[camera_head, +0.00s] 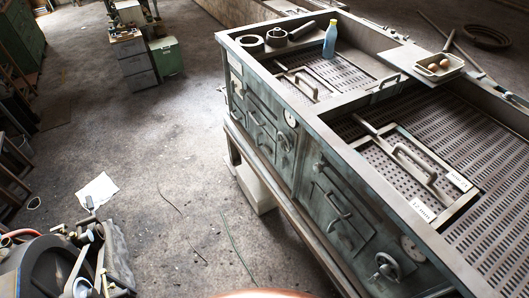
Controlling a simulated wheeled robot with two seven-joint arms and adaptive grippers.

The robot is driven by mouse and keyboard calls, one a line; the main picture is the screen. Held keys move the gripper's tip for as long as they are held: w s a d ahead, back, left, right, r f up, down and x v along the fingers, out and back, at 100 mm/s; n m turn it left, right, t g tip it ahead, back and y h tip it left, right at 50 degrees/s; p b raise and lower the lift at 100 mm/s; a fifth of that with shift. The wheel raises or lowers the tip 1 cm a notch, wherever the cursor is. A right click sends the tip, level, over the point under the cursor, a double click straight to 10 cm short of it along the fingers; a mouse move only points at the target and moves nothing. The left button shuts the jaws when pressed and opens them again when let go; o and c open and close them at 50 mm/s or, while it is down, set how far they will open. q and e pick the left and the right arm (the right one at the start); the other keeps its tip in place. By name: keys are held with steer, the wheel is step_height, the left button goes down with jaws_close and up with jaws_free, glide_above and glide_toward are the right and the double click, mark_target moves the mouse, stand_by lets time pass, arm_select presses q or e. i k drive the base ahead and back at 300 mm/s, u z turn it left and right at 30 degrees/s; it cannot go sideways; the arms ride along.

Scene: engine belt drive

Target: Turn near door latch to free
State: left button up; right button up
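A long grey-green metal unit (303,165) runs diagonally through the right half of the head view. Its front face has two similar door sections. The near door (338,212) carries bar handles and looks shut. A silver latch-like handle (386,267) sticks out low on the right of the near section, beside a round dial (413,248); its exact turn angle is hard to tell. A similar handle (284,161) is on the far section, below another dial (290,117). Neither of my grippers is in view.
Machinery (75,262) stands at the lower left. The concrete floor (150,150) before the unit is mostly open, with paper (97,190) and thin cables.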

mark_target(267, 150)
steer(key=u, duration=0.55)
steer(key=i, duration=0.95)
steer(key=u, duration=0.3)
